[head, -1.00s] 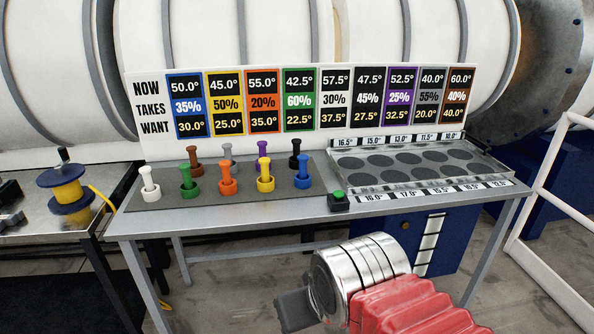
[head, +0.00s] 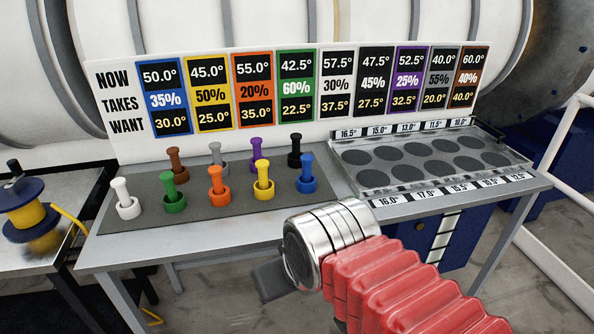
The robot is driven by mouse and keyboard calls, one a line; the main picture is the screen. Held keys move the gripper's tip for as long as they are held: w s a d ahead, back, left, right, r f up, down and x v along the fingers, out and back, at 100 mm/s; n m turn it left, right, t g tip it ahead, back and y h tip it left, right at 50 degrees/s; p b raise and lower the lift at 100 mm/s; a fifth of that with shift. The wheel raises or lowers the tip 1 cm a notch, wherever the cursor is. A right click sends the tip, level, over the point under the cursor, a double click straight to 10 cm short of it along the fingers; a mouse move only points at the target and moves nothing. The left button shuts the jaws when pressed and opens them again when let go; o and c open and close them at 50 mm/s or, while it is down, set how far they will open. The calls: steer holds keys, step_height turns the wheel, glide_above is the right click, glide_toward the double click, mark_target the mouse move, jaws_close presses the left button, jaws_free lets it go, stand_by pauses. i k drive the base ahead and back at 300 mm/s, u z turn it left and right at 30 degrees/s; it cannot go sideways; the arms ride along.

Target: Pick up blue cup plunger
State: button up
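The blue cup plunger (head: 307,175) stands upright on the dark grey mat (head: 190,222), at the mat's right end in the front row. It is a blue cup with a blue knobbed plunger in it. My gripper (head: 268,282) is in front of the table and below the blue cup plunger in the picture, apart from it. Only a dark part of it shows past my silver wrist, so its fingers and opening are hidden.
A yellow cup plunger (head: 263,182) stands just left of the blue one, and a black one (head: 295,153) behind it. Several others share the mat. Right is a metal tray (head: 345,166) with dark round spots. A sign board (head: 120,78) stands behind.

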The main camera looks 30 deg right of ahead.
mark_target(306, 183)
steer(key=u, duration=0.05)
steer(key=i, duration=0.95)
steer(key=u, duration=0.05)
